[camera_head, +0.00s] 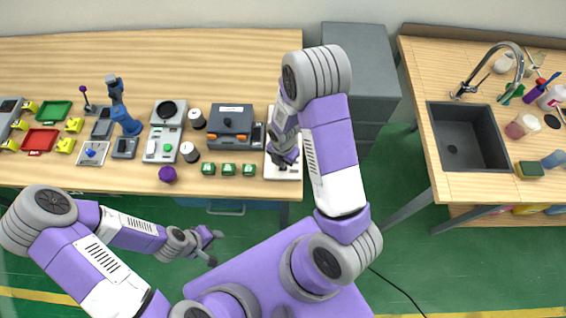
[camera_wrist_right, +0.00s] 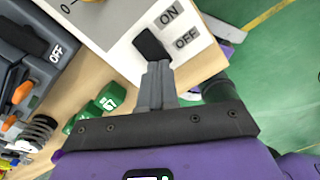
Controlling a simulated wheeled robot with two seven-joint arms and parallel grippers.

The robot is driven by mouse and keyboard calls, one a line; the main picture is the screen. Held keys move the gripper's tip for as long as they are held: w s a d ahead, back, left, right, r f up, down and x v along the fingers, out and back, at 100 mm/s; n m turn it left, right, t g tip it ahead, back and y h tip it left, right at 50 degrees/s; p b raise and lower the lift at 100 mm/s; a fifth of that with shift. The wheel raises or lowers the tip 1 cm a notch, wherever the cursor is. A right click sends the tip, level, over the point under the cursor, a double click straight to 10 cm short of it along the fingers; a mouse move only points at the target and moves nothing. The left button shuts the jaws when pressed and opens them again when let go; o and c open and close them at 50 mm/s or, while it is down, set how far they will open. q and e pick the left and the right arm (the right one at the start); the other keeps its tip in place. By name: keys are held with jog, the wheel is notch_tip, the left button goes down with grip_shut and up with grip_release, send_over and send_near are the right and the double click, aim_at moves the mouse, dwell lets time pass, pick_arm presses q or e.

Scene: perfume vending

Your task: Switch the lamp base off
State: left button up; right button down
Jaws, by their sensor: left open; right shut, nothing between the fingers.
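The lamp base is a white panel (camera_wrist_right: 115,25) with a black switch (camera_wrist_right: 149,44) and printed ON and OFF labels beside it. In the head view the white base (camera_head: 309,158) lies at the table's right front corner, largely hidden behind my right arm. My right gripper (camera_wrist_right: 157,68) is shut and empty, its fingertips at the near edge of the black switch, close to the OFF label; I cannot tell whether they touch. It also shows over the base in the head view (camera_head: 289,160). My left gripper (camera_head: 212,247) is open and empty, in front of the table and away from the base.
A grey box device (camera_head: 230,120) stands left of the base, with several green blocks (camera_head: 229,169) in front. A purple knob-like object (camera_head: 168,174) sits near the table's front edge. A second table with a sink (camera_head: 467,140) stands at the right.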

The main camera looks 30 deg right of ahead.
jog(key=shift+f+b, duration=0.85)
jog(key=shift+f, duration=0.15)
dwell(0.8)
jog(key=shift+r, duration=0.15)
jog(key=shift+r+p, duration=2.65)
jog(key=shift+r, duration=0.8)
